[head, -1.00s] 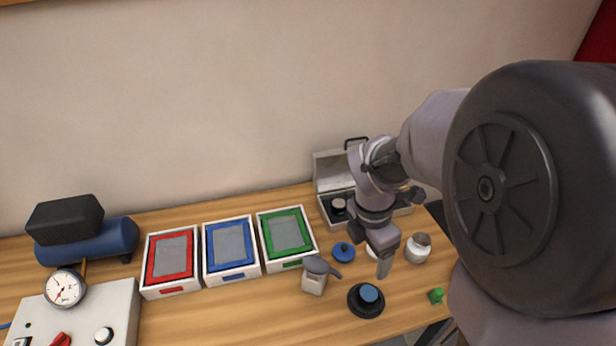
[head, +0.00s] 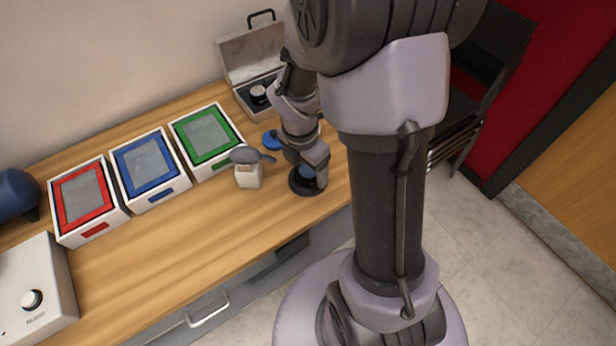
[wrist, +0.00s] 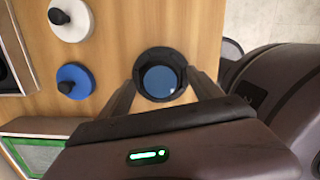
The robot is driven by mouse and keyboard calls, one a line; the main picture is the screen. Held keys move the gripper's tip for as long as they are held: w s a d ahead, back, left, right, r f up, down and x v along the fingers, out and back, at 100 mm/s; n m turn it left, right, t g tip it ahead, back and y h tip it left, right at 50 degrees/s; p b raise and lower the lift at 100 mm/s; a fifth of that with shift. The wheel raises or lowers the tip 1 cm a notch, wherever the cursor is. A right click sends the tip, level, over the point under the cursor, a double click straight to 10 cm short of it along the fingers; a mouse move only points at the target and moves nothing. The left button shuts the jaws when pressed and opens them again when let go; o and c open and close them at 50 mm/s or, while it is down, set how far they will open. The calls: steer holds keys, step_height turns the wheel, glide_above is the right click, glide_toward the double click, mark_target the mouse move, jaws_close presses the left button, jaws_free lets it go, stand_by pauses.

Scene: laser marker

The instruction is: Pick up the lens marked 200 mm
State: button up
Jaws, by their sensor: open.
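A round black-rimmed piece with a blue glassy face (head: 307,172) stands near the table's front edge; it also shows in the wrist view (wrist: 160,79). I cannot read a 200 mm marking on anything. My gripper (wrist: 160,82) is open, with its fingers on either side of this piece in the wrist view and nothing held. In the head view my gripper (head: 317,177) is right at the piece and partly hides it. A blue disc with a black knob (wrist: 75,80) and a white disc with a black knob (wrist: 71,18) lie to the left in the wrist view.
Trays framed in red (head: 58,222), blue (head: 180,190) and green (head: 236,150) stand to the left. A small pot with a grey top (head: 249,175) is close to my gripper. An open case (head: 240,62) stands behind. Bare table lies in front of the trays.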

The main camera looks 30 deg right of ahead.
steer(key=shift+r, duration=0.15)
steer(key=c, duration=1.6)
